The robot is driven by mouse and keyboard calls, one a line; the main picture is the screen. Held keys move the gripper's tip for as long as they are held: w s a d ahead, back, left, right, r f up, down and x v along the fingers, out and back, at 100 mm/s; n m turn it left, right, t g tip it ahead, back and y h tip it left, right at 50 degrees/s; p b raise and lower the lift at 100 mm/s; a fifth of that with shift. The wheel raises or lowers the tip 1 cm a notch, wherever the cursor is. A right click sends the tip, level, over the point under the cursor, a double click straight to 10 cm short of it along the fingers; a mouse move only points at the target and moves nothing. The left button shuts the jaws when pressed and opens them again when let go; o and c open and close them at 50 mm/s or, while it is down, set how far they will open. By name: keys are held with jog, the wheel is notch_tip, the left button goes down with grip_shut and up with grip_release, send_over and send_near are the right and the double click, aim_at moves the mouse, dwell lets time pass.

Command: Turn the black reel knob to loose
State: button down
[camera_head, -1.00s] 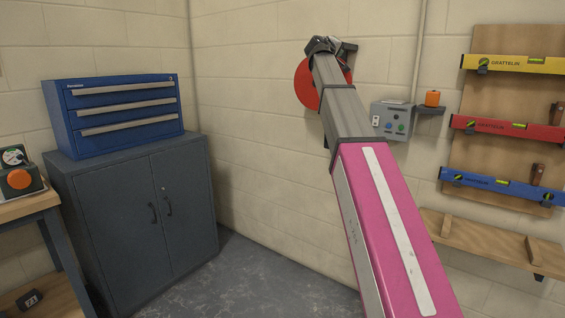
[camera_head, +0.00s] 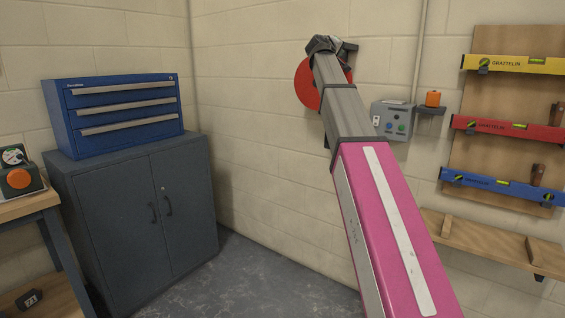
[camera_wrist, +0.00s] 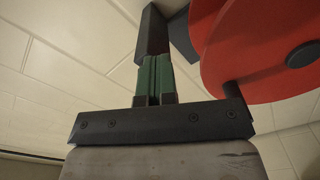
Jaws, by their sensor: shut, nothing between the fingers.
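A red reel (camera_head: 304,86) is mounted on the wall, partly hidden behind my arm in the head view. In the wrist view the red reel (camera_wrist: 245,52) fills the upper right, with a round black knob-like piece (camera_wrist: 303,54) at its middle. A dark block (camera_wrist: 182,36) sits beside the reel's left edge. My gripper (camera_wrist: 155,78) is shut, its green-padded fingers together, left of the reel. A black piece lies in line beyond the fingers; I cannot tell whether they touch it. The fingers and the knob are hidden in the head view.
A grey control box (camera_head: 392,120) and an orange item on a small shelf (camera_head: 432,98) are right of my arm. A board (camera_head: 515,110) with several spirit levels hangs farther right. A grey cabinet (camera_head: 135,215) with a blue drawer chest (camera_head: 120,110) stands left. The wall between is bare.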

jog(key=shift+w+d+r, duration=0.25)
jog(key=shift+d+r, duration=0.1)
jog(key=shift+r, duration=0.35)
jog(key=shift+w+d+r, duration=0.2)
jog(key=shift+d+r, duration=0.15)
jog(key=shift+r, duration=0.55)
jog(key=shift+s+d+f, duration=0.1)
jog(key=shift+s+d, duration=0.15)
jog(key=v, duration=0.6)
jog(key=shift+s+d+f, duration=0.2)
jog(key=shift+s+f, duration=0.15)
jog(key=shift+f, duration=0.15)
jog(key=shift+a+f, duration=0.1)
